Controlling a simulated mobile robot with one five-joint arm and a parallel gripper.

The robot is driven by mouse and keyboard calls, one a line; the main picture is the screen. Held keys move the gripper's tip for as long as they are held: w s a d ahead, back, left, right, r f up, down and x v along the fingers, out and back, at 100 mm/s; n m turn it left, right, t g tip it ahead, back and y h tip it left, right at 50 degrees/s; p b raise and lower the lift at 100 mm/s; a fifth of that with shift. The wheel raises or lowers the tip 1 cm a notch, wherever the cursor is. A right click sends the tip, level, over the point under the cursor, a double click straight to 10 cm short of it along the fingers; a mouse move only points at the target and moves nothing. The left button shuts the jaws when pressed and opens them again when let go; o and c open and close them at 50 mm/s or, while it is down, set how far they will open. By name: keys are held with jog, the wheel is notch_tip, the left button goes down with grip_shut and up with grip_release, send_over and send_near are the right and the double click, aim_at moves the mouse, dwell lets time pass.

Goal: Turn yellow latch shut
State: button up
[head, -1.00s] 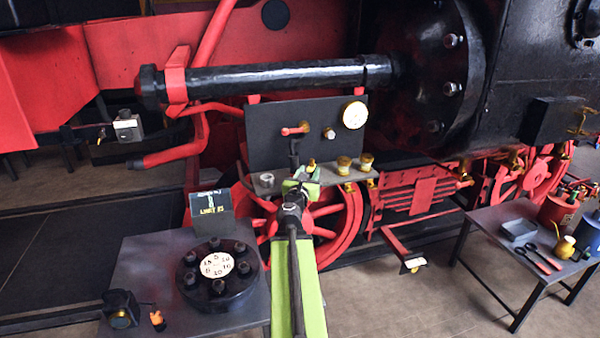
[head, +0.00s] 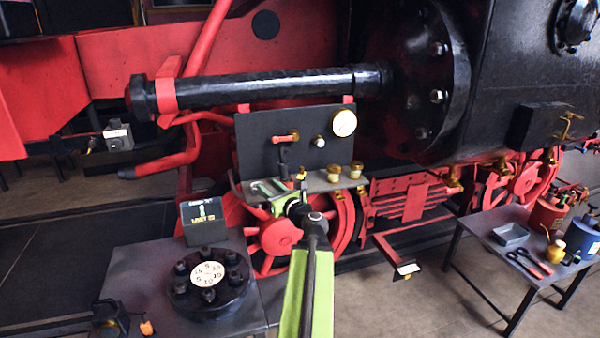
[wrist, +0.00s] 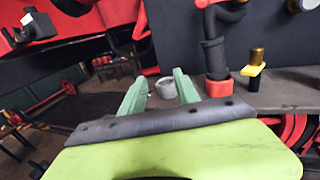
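A small yellow piece (wrist: 253,70) under a brass cap stands on a dark post at the shelf, right of the black pipe in the wrist view. It looks like the yellow latch; it shows small and partly hidden in the head view (head: 301,173). My gripper (head: 270,187) is at the left part of the shelf, left of the yellow piece and apart from it. In the wrist view its two green fingers (wrist: 160,84) are spread with nothing held. A grey ring-shaped cup (wrist: 166,88) shows beyond and between them.
The grey shelf (head: 325,182) carries brass cups (head: 333,173) below a dark panel with a red lever (head: 286,138) and gauge (head: 343,123). A table with a bolted black flange (head: 208,300) stands front left. Another table (head: 480,238) with tools stands right.

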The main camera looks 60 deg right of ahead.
jog(key=m+g+h, duration=0.1)
jog(key=h, duration=0.1)
send_near(303, 171)
jog(key=x, duration=1.1)
jog(key=shift+r, duration=0.1)
jog(key=shift+a, duration=0.1)
grip_shut()
